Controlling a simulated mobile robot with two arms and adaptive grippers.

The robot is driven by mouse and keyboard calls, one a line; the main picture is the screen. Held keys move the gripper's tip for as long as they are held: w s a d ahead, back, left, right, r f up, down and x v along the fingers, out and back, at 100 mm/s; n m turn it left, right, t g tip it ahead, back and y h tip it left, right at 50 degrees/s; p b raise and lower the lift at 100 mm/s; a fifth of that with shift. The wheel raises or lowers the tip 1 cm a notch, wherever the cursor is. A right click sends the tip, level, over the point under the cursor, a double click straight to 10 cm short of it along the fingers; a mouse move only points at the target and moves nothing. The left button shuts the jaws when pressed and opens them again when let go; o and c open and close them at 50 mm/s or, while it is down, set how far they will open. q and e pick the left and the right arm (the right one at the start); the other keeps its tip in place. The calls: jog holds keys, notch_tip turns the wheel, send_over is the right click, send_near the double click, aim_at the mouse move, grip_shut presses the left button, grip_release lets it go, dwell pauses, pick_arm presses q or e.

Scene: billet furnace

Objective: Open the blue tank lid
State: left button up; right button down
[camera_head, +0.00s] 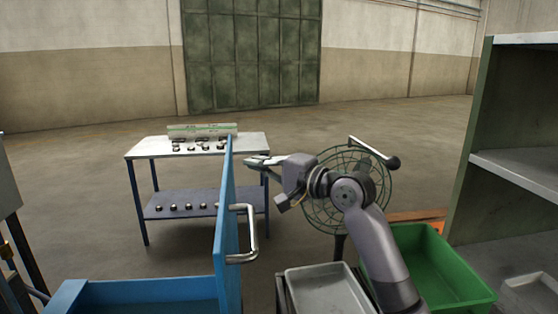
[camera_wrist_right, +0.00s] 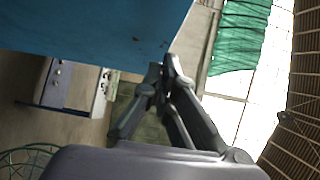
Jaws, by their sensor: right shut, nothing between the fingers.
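The blue tank (camera_head: 150,291) is at the lower left in the head view. Its blue lid (camera_head: 230,225) stands upright, seen nearly edge-on, with a metal handle (camera_head: 252,235) on its right face. The lid's blue panel (camera_wrist_right: 95,25) also fills the upper left of the right wrist view. My right gripper (camera_head: 256,161) is shut and empty, beside the upper right side of the lid. In the wrist view its fingertips (camera_wrist_right: 168,68) are close to the panel's edge; I cannot tell whether they touch. My left gripper is not in view.
A table (camera_head: 143,151) with small dark parts stands behind the lid. A green fan (camera_head: 322,205) is behind my right arm. A grey tray (camera_head: 318,285) and a green bin (camera_head: 425,265) are at the lower right. Shelving (camera_head: 520,165) stands at the right. Open floor lies beyond.

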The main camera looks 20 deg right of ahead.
jog(key=a, duration=0.2)
jog(key=shift+w+a+p, duration=0.2)
jog(key=shift+a+p, duration=0.1)
jog(key=w+a+p, duration=0.2)
jog(key=a+p, duration=0.4)
jog(key=a, duration=0.3)
jog(key=shift+w+n+g, duration=0.3)
jog(key=shift+n+g, duration=0.1)
